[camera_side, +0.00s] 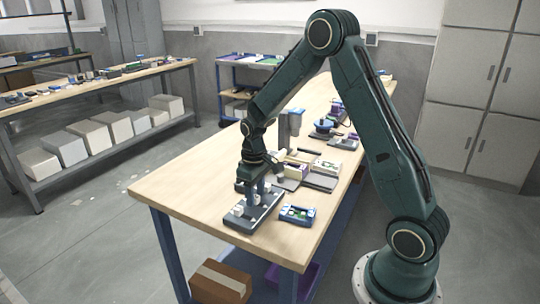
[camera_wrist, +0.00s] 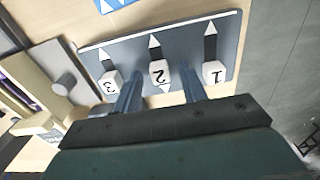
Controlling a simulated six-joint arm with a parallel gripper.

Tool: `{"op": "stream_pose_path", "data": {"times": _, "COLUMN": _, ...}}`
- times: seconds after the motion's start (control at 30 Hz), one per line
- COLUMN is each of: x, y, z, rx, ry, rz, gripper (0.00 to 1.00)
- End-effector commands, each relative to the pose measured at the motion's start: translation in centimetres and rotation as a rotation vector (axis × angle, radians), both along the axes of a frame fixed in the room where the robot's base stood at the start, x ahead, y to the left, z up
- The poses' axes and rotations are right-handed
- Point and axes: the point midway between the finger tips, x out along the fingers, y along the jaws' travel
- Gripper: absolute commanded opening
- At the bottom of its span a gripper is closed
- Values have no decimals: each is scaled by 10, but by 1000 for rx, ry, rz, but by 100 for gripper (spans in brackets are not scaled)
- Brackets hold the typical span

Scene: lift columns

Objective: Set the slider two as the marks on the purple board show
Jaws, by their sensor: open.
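The grey slider panel (camera_wrist: 135,50) fills the upper middle of the wrist view. It carries three white numbered knobs on dark slots with white arrowheads: slider one (camera_wrist: 214,73) at right, slider two (camera_wrist: 159,73) in the middle, slider three (camera_wrist: 110,84) at left. My gripper (camera_wrist: 160,85) is open, its fingers on either side of knob two; contact cannot be told. In the side view, the panel (camera_side: 262,216) lies near the table's front end, under my gripper (camera_side: 254,199). I cannot clearly identify a purple board with marks.
A small blue tray with green parts (camera_side: 298,214) lies right of the panel. A blue piece with white marks (camera_wrist: 116,4) shows at the wrist view's top edge. Fixtures (camera_side: 295,170) stand behind the panel. The wooden table (camera_side: 185,190) is bare to the left.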

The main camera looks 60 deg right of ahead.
Motion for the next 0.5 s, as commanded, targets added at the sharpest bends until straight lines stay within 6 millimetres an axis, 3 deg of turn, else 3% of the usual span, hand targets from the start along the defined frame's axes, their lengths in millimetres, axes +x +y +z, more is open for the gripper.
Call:
{"op": "stream_pose_path", "data": {"times": 0.07, "x": 0, "y": 0, "z": 0, "rx": 0, "ry": 0, "rz": 0, "gripper": 42}}
{"op": "stream_pose_path", "data": {"times": 0.3, "x": 0, "y": 0, "z": 0, "rx": 0, "ry": 0, "rz": 0, "gripper": 0}}
{"op": "stream_pose_path", "data": {"times": 0.5, "x": -1, "y": 0, "z": 0, "rx": 1, "ry": 0, "rz": 0, "gripper": 0}}
